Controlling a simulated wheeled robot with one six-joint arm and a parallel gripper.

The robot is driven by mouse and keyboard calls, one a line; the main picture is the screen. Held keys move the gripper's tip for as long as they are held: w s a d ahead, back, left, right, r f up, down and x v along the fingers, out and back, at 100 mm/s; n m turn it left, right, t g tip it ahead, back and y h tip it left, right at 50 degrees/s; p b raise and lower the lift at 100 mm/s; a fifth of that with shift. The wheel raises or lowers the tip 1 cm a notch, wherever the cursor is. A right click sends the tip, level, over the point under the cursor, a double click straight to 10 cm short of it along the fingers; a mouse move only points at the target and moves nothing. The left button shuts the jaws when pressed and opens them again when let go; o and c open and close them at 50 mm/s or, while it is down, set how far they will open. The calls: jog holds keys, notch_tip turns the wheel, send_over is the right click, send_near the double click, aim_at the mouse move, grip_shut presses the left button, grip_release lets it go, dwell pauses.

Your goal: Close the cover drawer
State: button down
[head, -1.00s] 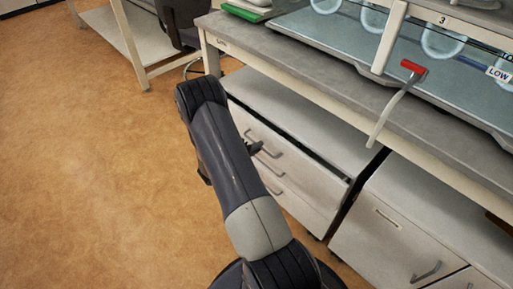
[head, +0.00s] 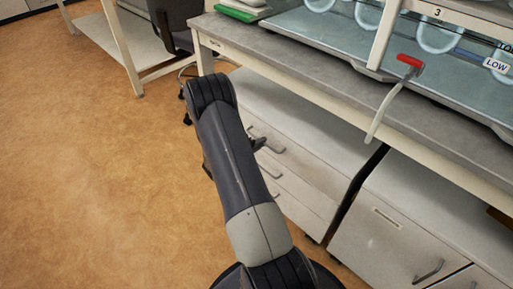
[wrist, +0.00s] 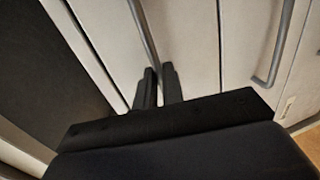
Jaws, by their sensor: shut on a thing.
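The cover drawer (head: 300,158) is the top drawer of the light grey cabinet under the bench. In the head view its front looks about flush with the cabinet; a small gap is hard to tell. Its metal bar handle (head: 274,146) is partly behind my arm. My gripper (head: 258,144) is at this handle, mostly hidden by my arm. In the wrist view my gripper (wrist: 160,74) has its two dark fingers close together at the lower end of the handle (wrist: 144,35), shut on it.
Lower drawers with handles sit below. A second cabinet (head: 385,235) stands to the right, past a dark gap. The bench (head: 300,70) overhangs the cabinets. A dark chair (head: 178,20) stands behind. The floor (head: 90,190) at left is clear.

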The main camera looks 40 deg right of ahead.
jog(key=c, duration=1.5)
grip_release()
jog(key=shift+d, duration=0.2)
jog(key=shift+c, duration=0.2)
jog(key=w+v, duration=0.1)
jog(key=v, duration=0.9)
jog(key=shift+s+a+p, duration=0.4)
jog(key=shift+r, duration=0.1)
jog(key=f+p+x, duration=0.1)
jog(key=x, duration=0.5)
jog(key=shift+d+p, duration=0.25)
jog(key=shift+p, duration=0.05)
